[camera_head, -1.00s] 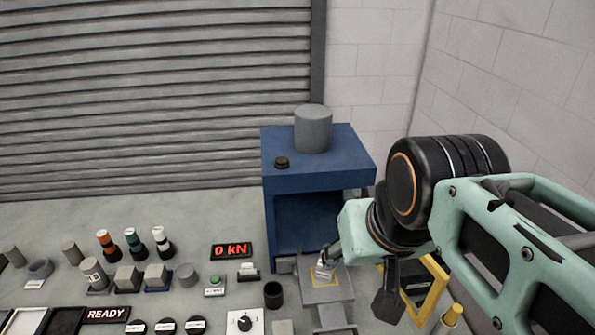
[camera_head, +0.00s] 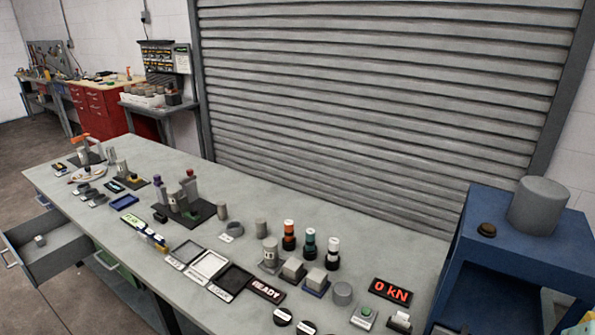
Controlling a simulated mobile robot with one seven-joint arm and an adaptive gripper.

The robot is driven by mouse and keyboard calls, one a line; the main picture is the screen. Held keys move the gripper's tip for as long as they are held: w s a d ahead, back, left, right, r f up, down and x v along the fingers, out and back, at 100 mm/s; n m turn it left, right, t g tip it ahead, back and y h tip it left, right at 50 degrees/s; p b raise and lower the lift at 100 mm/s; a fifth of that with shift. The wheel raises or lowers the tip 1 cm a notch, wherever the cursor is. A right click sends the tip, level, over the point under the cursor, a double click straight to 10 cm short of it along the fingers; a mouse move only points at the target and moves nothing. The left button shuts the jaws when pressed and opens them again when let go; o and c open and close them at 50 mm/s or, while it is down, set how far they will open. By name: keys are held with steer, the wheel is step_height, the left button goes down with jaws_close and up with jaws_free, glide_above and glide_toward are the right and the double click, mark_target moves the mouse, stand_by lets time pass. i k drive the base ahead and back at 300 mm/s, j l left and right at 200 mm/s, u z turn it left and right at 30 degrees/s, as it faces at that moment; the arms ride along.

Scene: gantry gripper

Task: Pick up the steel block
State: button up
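Two small grey metal-looking blocks sit side by side on the right part of the long bench: a left block (camera_head: 293,268) and a right block (camera_head: 316,278) on a blue-edged base. A labelled grey cylinder (camera_head: 270,251) stands just left of them. A small grey piece (camera_head: 40,240) lies in the open drawer at the left. I cannot tell which of these is the steel block. My gripper and arm are outside the present view, so its state and any held thing are hidden.
The grey bench (camera_head: 330,220) is crowded along its front with trays, a READY sign (camera_head: 266,290) and capped bottles (camera_head: 310,243). A red "0 kN" display (camera_head: 390,291) stands near the blue press stand (camera_head: 530,235). An open drawer (camera_head: 60,250) juts out at the left. The bench's back strip is clear.

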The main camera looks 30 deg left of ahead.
mark_target(39, 240)
steer(key=k, duration=0.55)
steer(key=k+j+u, duration=0.1)
steer(key=u, duration=2.3)
steer(key=i+j, duration=0.2)
steer(key=i, duration=0.2)
steer(key=i+j, duration=0.2)
steer(key=i, duration=0.2)
steer(key=i+j, duration=0.2)
steer(key=i, duration=0.2)
steer(key=i+j, duration=0.2)
steer(key=i, duration=0.2)
steer(key=i+j+z, duration=0.1)
steer(key=z, duration=0.95)
steer(key=i+j+z, duration=0.25)
steer(key=j+z, duration=0.2)
steer(key=j, duration=0.25)
steer(key=i+j+z, duration=0.25)
steer(key=j, duration=0.15)
steer(key=j+z, duration=0.25)
steer(key=k+j, duration=0.05)
steer(key=j, duration=0.05)
